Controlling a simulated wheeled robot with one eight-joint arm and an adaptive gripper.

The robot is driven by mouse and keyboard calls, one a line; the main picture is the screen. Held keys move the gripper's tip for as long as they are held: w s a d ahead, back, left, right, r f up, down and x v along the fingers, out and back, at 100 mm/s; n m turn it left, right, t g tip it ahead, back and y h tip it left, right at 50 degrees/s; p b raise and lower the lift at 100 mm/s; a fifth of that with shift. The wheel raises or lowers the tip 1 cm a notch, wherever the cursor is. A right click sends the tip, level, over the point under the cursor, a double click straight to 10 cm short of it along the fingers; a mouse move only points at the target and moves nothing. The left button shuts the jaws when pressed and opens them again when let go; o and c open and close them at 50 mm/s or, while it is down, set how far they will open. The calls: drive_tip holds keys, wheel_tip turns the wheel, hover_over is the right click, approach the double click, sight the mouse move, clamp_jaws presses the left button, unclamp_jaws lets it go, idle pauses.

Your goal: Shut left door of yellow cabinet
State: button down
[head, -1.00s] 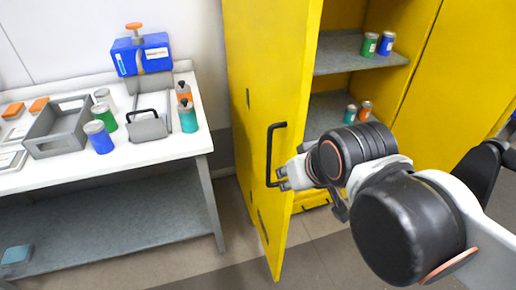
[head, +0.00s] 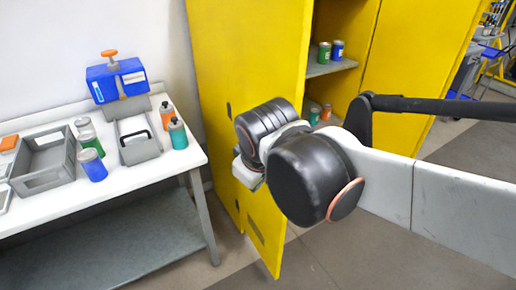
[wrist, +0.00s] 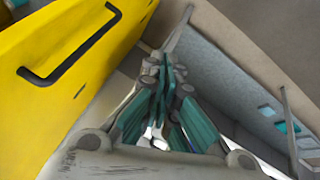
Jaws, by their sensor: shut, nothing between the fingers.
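The yellow cabinet's left door (head: 225,60) stands open, swung out toward me. Its black handle (wrist: 75,50) shows in the wrist view, on the outer face at the left; my arm hides it in the head view. In the wrist view my gripper (wrist: 165,80) has its teal-padded fingers together and empty. It is beside the door's outer face, apart from the handle. Whether any part of the gripper or wrist touches the door cannot be told. In the head view my arm links cover the fingers. The cabinet's interior (head: 345,90) shows right of the door.
A white workbench (head: 150,175) stands left of the door, holding a grey bin (head: 45,165), cans and a blue device (head: 118,82). Its lower shelf (wrist: 235,85) runs along the right of the wrist view. A floor gap (head: 225,255) lies between bench and door.

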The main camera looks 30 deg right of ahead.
drive_tip(key=w+r+n+g+h+p, duration=0.1)
drive_tip(key=w+n+g+h+p, duration=0.55)
drive_tip(key=w+n+p, duration=0.65)
drive_tip(key=w+d+f+n+t+h+b, duration=0.1)
drive_tip(key=d+f+b, duration=0.4)
drive_tip(key=d, duration=0.7)
wheel_tip(320, 180, down, 2)
drive_tip(key=shift+w+f, duration=0.1)
drive_tip(key=shift+w, duration=0.4)
